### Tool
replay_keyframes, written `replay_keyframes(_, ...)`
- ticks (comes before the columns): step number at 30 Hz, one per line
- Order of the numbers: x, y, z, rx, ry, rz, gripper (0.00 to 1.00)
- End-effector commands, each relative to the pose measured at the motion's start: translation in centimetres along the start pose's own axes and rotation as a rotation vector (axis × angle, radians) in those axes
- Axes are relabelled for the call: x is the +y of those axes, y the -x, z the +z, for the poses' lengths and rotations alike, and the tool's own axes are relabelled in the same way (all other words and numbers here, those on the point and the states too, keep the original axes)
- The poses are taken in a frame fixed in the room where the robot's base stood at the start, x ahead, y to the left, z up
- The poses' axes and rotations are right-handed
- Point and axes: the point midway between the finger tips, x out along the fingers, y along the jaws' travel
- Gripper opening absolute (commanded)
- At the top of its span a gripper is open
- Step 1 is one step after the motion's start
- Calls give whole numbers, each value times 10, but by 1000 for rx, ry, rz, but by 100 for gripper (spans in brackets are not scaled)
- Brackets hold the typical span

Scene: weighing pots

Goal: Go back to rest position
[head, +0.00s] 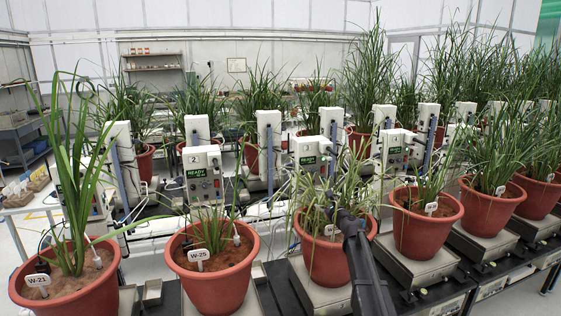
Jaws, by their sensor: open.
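My gripper (332,209) is a dark shape among the leaves of the third front pot (327,258), a terracotta pot with a pale green and yellowish plant. Leaves partly cover its fingers, which are open. I cannot tell whether the fingers touch a stem or the white tag in that pot. My black arm comes up from the bottom edge and passes in front of this pot's right side. The pot stands upright on a metal weighing plate (318,293).
Pot W-21 (66,290) and pot W-25 (213,283) stand to the left. Another pot (427,230) is close on the right, with more beyond. White control boxes (203,172) and upright posts line up behind. Tall leaves crowd the row, and gaps between pots are narrow.

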Motion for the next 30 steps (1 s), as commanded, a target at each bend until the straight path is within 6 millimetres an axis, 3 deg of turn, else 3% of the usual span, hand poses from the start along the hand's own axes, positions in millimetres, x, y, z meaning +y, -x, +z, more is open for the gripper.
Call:
replay_keyframes(5, 1, 1, 0, 1, 8, 4, 71)
replay_keyframes(17, 37, 24, 2, 14, 227, 124, 71)
replay_keyframes(26, 88, 64, -2, 28, 538, 312, 71)
replay_keyframes(30, 125, 100, -11, 34, 773, 473, 71)
